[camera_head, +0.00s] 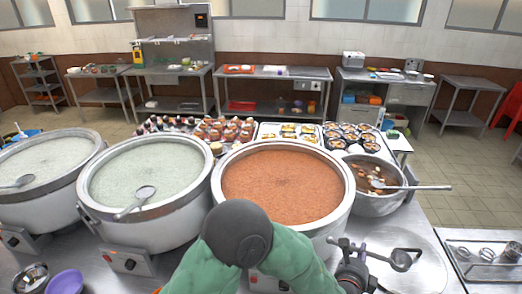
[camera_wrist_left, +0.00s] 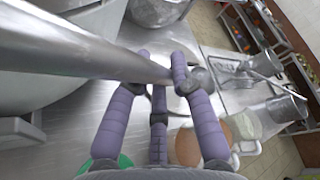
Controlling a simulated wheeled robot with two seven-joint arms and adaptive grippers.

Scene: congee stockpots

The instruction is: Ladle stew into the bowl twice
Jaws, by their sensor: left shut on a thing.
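My left gripper (camera_head: 358,272) is at the front of the counter, below the stew pot. In the left wrist view its purple fingers (camera_wrist_left: 165,85) are closed around a metal ladle handle (camera_wrist_left: 90,45). The round end of this ladle (camera_head: 400,260) seems to stick out to the right of the gripper. The stew pot (camera_head: 378,205) holds brown stew with pale chunks (camera_head: 366,172). Another ladle (camera_head: 425,187) rests in it, its handle over the right rim. A purple bowl (camera_head: 66,282) stands at the lower left. My right gripper is out of view.
A large pot of orange-red food (camera_head: 335,218) stands left of the stew pot. Two pots of pale congee, a middle one (camera_head: 150,235) and a left one (camera_head: 40,205), stand further left. Metal bowls (camera_head: 30,276) are at lower left. Filled trays (camera_head: 290,141) stand behind the pots.

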